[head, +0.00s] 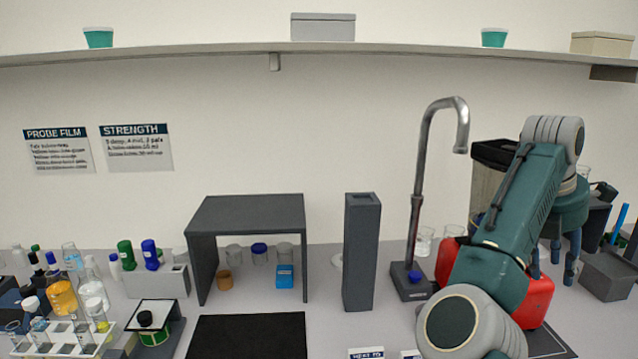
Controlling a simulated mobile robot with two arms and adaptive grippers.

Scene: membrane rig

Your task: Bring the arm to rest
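My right arm (515,205) comes in from the bottom right, a teal and grey arm bent up at an elbow and back down. Its gripper (554,268) hangs fingers down at the right, above the bench. The blue fingers stand apart and I see nothing held between them. A red container (537,300) is partly hidden behind my forearm, left of and below the fingers. My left arm and gripper are not in view.
A tall metal tap (416,190) stands left of my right arm, with a dark upright block (361,250) beside it. A dark open-fronted shelf (248,212) and a black mat (247,337) are mid-bench. Bottles and a white tube rack (62,338) crowd the left. A dark box (608,275) sits right.

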